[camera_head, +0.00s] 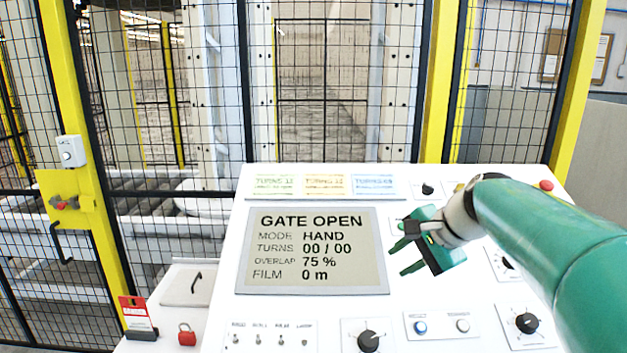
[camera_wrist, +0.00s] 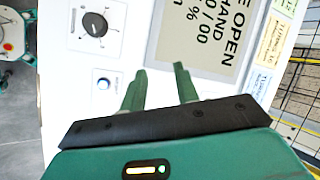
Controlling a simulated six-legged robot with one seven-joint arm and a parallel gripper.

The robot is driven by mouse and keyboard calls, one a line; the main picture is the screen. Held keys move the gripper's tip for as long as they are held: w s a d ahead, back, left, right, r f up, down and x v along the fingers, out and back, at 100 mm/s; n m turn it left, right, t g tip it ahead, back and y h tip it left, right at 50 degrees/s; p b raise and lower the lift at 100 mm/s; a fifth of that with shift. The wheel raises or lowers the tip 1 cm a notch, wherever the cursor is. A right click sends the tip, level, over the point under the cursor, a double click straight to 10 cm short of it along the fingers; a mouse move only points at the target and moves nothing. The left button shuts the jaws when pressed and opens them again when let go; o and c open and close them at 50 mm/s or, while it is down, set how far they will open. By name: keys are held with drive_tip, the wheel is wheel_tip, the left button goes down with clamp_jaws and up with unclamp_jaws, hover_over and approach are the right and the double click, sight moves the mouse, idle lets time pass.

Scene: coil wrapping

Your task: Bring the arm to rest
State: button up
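My gripper (camera_head: 405,258) is over the right part of a white control panel (camera_head: 262,330), just right of its display. The green arm reaches in from the right edge of the head view. In the wrist view the two green fingers of my gripper (camera_wrist: 160,88) stand apart with nothing between them. The display (camera_head: 370,278) reads GATE OPEN, MODE HAND, TURNS 00 / 00, OVERLAP 75 %, FILM 0 m. It also shows in the wrist view (camera_wrist: 172,50). The arm hides part of the panel's right side.
Black knobs (camera_head: 368,341), toggle switches (camera_head: 281,340) and a red button (camera_head: 546,185) sit on the panel. Mesh fencing with yellow posts (camera_head: 72,110) stands behind.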

drive_tip(key=s+f+n+h, duration=0.1)
drive_tip(key=s+f+n, duration=0.2)
drive_tip(key=s, duration=0.4)
drive_tip(key=s+a+f+n+h, duration=0.1)
drive_tip(key=s+f+n+h, duration=0.1)
drive_tip(key=s, duration=0.6)
drive_tip(key=s+f+n+h, duration=0.2)
drive_tip(key=s+f+n, duration=0.2)
drive_tip(key=s+n, duration=0.2)
drive_tip(key=shift+s+a+f+n, duration=0.3)
drive_tip(key=shift+s+f, duration=0.05)
drive_tip(key=shift+s, duration=0.5)
